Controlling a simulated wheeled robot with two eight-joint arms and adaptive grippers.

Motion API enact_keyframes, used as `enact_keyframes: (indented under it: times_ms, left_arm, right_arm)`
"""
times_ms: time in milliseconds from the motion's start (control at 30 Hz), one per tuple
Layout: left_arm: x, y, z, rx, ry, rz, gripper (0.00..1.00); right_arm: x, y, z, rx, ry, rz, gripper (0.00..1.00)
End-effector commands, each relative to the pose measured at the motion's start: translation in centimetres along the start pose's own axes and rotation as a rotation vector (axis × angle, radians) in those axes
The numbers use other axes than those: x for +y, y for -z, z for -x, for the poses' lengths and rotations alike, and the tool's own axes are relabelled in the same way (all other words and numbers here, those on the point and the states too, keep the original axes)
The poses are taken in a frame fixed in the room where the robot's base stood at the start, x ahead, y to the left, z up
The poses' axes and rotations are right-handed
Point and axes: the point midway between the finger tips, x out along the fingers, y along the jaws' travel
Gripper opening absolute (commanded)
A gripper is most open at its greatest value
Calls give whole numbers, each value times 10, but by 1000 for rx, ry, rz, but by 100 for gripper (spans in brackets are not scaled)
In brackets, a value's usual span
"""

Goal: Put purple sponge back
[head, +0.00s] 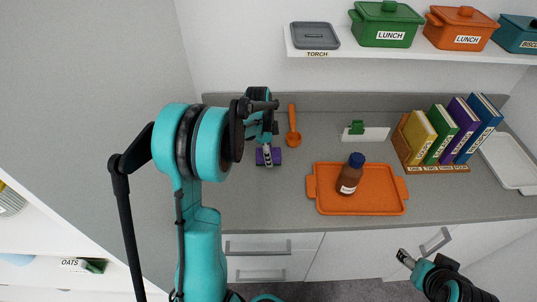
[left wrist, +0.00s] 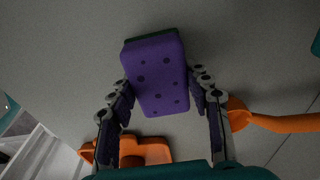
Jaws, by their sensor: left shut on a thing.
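The purple sponge (left wrist: 158,78), with dark spots and a dark green backing layer, is held between the fingers of my left gripper (left wrist: 162,105). In the head view, the sponge (head: 275,156) is a small purple patch at the tip of the left gripper (head: 266,154), which points down over the back left of the grey counter. Its height above the counter is hard to judge. My right gripper (head: 404,257) is low at the right, in front of the counter and away from the sponge. I cannot tell whether its fingers are apart.
An orange scoop (head: 293,138) lies close right of the left gripper. An orange tray (head: 326,204) holds a brown bottle (head: 350,176). A white piece with a green item (head: 357,127), a book rack (head: 432,169) and a white tray (head: 510,164) stand further right. A shelf (head: 345,49) with boxes hangs above.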

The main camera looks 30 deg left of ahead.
Motion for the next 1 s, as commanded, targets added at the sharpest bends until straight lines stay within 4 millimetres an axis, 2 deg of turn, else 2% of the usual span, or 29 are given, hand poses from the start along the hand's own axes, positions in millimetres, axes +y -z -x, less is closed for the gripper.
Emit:
enact_keyframes:
  times_ms: [300,333,400,767,867,1000]
  left_arm:
    - [0,-1,-11,0,0,0,22]
    - [0,-1,-10,0,0,0,54]
    - [0,-1,-9,0,0,0,70]
    - [0,0,-5,0,0,0,70]
    - [0,0,7,0,0,1,70]
    - [2,0,36,0,0,1,70]
  right_arm:
    - [0,-5,-7,0,0,0,60]
    - [0,-5,-7,0,0,0,60]
    - [0,-4,-6,0,0,0,60]
    - [0,-2,-3,0,0,0,60]
    - [0,2,3,0,0,0,60]
    - [0,9,12,0,0,0,60]
